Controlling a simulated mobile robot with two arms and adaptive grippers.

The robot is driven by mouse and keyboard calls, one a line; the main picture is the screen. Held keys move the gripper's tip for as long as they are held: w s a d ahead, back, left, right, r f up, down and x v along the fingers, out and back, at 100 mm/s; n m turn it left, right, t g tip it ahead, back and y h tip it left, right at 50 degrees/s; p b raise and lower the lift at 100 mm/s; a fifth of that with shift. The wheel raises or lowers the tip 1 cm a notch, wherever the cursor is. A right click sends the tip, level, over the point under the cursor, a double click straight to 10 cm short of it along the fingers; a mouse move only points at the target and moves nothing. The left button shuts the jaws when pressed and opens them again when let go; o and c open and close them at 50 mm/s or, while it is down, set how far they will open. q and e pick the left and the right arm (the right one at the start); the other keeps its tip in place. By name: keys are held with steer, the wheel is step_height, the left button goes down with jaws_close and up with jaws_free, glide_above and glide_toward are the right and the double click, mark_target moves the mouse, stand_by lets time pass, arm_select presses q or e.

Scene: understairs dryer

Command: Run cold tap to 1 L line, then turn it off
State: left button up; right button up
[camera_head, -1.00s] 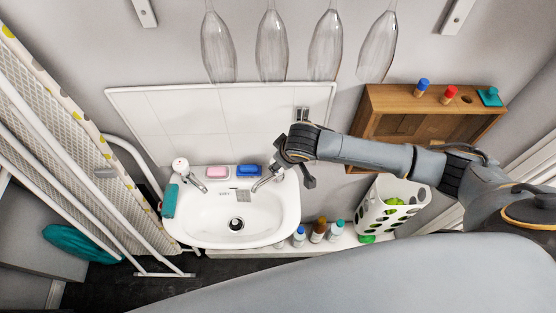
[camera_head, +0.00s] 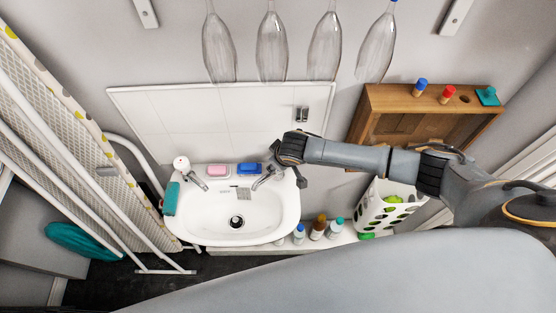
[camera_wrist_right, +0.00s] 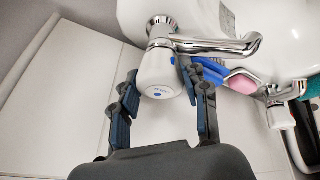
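The cold tap (camera_head: 268,179) is chrome, at the right rear of the white sink (camera_head: 215,232). In the right wrist view its white knob (camera_wrist_right: 160,76) has a blue mark and its chrome spout (camera_wrist_right: 225,45) points right. My right gripper (camera_wrist_right: 158,85) is open, with one finger on each side of the knob, very close to it; firm contact cannot be told. In the head view my right gripper (camera_head: 285,165) hides the knob. The hot tap (camera_head: 190,172) has a red mark. I see no water stream and no measuring vessel; the drain (camera_head: 236,221) shows bare. My left gripper is not in view.
Several bottles (camera_head: 318,228) and a white basket (camera_head: 388,208) stand to the right. An ironing board (camera_head: 60,120) is at left.

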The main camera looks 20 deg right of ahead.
steer(key=shift+c, duration=0.6)
steer(key=shift+n, duration=0.3)
steer(key=shift+n+y, duration=0.3)
steer(key=shift+n, duration=0.3)
steer(key=shift+d+n+g+y, duration=0.1)
steer(key=shift+n+g+y, duration=0.3)
steer(key=shift+n, duration=0.8)
steer(key=n+y+b, duration=0.1)
steer(key=n, duration=0.2)
steer(key=shift+w+f+g+b, duration=0.1)
steer(key=shift+f+g+b, duration=0.05)
steer(key=shift+g+b, duration=0.2)
steer(key=shift+n+g+y+b, duration=0.4)
steer(key=shift+n+b, duration=0.55)
steer(key=shift+n, duration=0.35)
steer(key=shift+r, duration=0.2)
